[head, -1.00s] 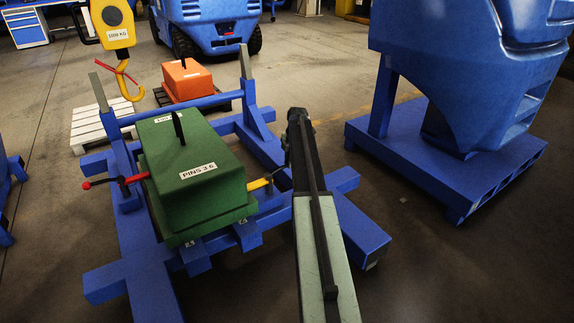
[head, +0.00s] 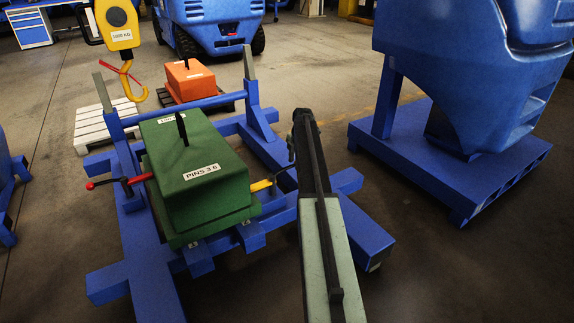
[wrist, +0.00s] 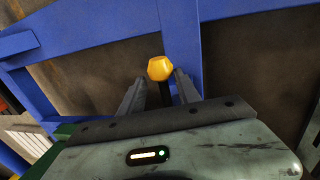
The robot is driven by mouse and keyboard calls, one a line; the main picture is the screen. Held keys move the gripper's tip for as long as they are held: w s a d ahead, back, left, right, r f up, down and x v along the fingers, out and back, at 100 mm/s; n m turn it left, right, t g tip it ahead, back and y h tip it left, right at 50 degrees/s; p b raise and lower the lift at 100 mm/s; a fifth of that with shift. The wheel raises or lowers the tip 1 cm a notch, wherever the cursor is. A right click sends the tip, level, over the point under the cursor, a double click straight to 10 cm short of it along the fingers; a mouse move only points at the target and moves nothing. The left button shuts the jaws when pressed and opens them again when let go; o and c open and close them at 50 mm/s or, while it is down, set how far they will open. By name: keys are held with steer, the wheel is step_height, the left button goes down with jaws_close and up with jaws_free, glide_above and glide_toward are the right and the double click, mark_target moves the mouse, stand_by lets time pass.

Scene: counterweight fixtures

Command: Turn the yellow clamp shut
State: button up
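The yellow clamp (head: 262,185) sticks out from the right side of the green counterweight (head: 205,170) labelled "PINS 3 6", which sits in a blue frame (head: 132,255). In the wrist view the clamp's yellow knob (wrist: 161,68) is at upper centre, on a dark stem. My gripper (wrist: 159,77) is open, with one grey finger on each side of the stem and the knob at the fingertips. I cannot tell whether the fingers touch it. In the head view my arm ends just right of the clamp and the fingers are hard to make out.
A red clamp handle (head: 108,183) is on the counterweight's left side. A yellow hook (head: 131,80) hangs at upper left. An orange weight (head: 188,80) stands behind the frame. A large blue casting stands on a blue pallet (head: 455,165) at right, with bare floor between.

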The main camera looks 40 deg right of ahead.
steer(key=shift+w+a, duration=0.1)
steer(key=shift+a, duration=0.1)
step_height(320, 180, up, 8)
steer(key=s+p, duration=0.1)
steer(key=p, duration=0.6)
steer(key=shift+s+f+p, duration=0.15)
steer(key=shift+s+p, duration=0.2)
